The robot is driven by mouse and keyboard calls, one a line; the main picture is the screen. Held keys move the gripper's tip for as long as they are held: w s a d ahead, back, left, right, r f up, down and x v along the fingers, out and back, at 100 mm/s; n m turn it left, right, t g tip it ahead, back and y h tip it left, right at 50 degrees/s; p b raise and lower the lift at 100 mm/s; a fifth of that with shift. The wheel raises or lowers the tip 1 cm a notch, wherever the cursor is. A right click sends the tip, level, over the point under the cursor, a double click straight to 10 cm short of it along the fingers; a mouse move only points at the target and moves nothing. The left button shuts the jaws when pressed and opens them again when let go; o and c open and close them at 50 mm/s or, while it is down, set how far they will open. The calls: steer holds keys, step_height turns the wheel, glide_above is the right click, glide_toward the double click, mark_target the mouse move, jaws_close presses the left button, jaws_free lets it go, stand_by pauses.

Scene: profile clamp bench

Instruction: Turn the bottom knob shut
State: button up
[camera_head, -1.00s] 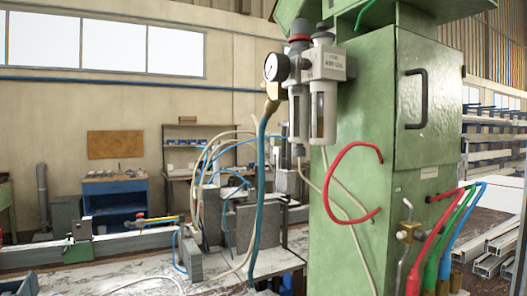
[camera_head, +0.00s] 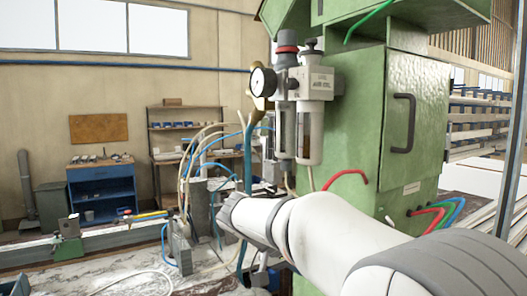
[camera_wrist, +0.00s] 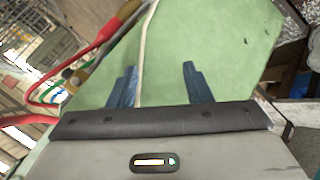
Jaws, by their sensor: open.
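The air filter-regulator unit (camera_head: 314,85) hangs on the green cabinet (camera_head: 372,110), with a red-ringed dark knob (camera_head: 287,47) on top and a pressure gauge (camera_head: 263,81) on its left. The lower end of its bowls is close to my white arm, and no bottom knob can be made out there. My gripper (camera_wrist: 159,85) shows in the wrist view with its two blue-grey fingers apart and nothing between them. A green surface lies beyond the fingers. A brass fitting (camera_wrist: 128,10) is at the top of that view. The gripper cannot be made out in the head view.
Red, green and blue hoses (camera_head: 440,216) leave the cabinet at right; a red hose (camera_wrist: 75,60) crosses the left of the wrist view. A pale hose (camera_wrist: 145,45) runs between the fingers' directions. A cluttered bench (camera_head: 120,275) stands at left.

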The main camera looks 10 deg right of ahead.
steer(key=w+a+r+m+h+p, duration=0.35)
steer(key=w+r, duration=0.35)
steer(key=r, duration=0.4)
steer(key=m+h+p, duration=0.3)
steer(key=m+h, duration=0.2)
steer(key=m, duration=0.3)
glide_toward(282, 165)
steer(key=d, duration=0.4)
steer(key=shift+n, duration=0.25)
steer(key=d, duration=0.2)
steer(key=d+p, duration=0.1)
steer(key=d, duration=0.1)
steer(key=w+d, duration=0.1)
steer(key=d, duration=0.1)
steer(key=shift+d+r, duration=0.1)
steer(key=shift+d+t+p, duration=0.4)
steer(key=shift+d, duration=0.15)
